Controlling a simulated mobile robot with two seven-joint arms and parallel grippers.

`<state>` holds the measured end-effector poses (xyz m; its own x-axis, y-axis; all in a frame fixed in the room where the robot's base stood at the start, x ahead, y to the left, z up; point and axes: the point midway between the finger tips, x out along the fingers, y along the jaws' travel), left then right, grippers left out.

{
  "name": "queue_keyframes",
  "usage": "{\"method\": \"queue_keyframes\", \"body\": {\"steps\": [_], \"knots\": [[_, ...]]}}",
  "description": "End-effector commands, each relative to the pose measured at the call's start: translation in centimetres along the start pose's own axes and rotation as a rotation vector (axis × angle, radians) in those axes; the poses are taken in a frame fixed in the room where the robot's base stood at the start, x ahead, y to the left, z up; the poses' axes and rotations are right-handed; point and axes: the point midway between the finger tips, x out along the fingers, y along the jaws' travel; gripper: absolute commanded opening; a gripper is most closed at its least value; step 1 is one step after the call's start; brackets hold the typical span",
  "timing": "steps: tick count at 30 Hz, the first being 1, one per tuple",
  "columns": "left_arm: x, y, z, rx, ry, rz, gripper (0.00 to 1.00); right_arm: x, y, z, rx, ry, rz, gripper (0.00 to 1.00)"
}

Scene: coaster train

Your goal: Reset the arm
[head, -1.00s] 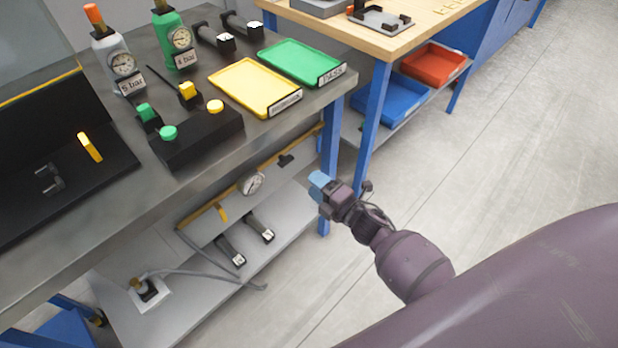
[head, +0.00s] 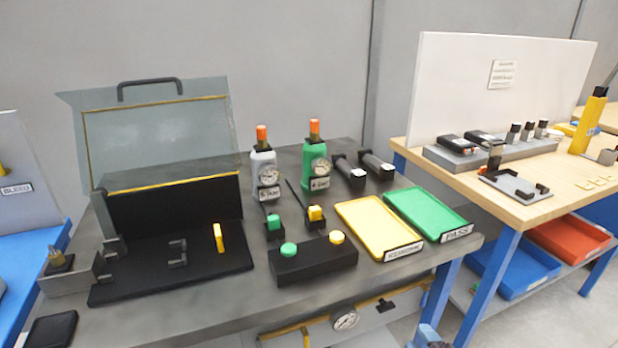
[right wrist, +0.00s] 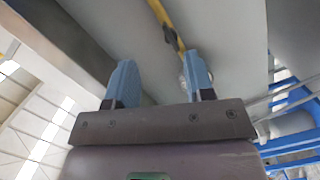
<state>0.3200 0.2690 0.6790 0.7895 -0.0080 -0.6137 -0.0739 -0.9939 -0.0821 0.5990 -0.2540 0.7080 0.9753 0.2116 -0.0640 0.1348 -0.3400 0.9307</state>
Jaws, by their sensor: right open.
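My right gripper (right wrist: 160,85) shows in the right wrist view with its two blue fingers apart and nothing between them. In the head view only its blue tip (head: 428,333) shows at the bottom edge, in front of the grey workbench (head: 210,318) and below its top. My left gripper is not in view.
The bench bears a black fixture with a raised clear cover (head: 155,135), a button box (head: 313,262), two gauge bottles, a yellow tray (head: 375,228) and a green tray (head: 425,212). A wooden table (head: 520,205) stands at the right. A gauge (head: 345,319) sits below the benchtop.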

Motion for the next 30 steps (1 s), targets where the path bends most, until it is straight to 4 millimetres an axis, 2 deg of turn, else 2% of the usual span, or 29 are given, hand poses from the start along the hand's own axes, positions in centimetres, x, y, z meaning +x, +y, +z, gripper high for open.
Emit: {"method": "queue_keyframes", "body": {"steps": [5,11,14,21,27,30], "knots": [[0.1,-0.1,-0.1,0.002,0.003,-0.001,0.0,-1.5,1.7,-0.6,0.307,-0.097,-0.006,0.49],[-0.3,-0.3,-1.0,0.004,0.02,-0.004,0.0,-6.0,1.9,-1.3,0.645,-0.22,-0.042,0.49],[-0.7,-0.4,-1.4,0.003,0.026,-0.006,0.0,-9.0,1.8,-1.8,0.8,-0.285,-0.065,0.49],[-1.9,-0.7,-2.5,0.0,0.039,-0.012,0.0,-17.9,1.1,-3.6,1.081,-0.439,-0.126,0.49],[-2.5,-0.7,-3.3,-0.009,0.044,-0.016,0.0,-24.2,0.2,-4.3,1.136,-0.524,-0.151,0.49],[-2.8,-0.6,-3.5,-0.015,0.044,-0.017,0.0,-26.3,-0.7,-4.1,1.141,-0.564,-0.164,0.49]]}}
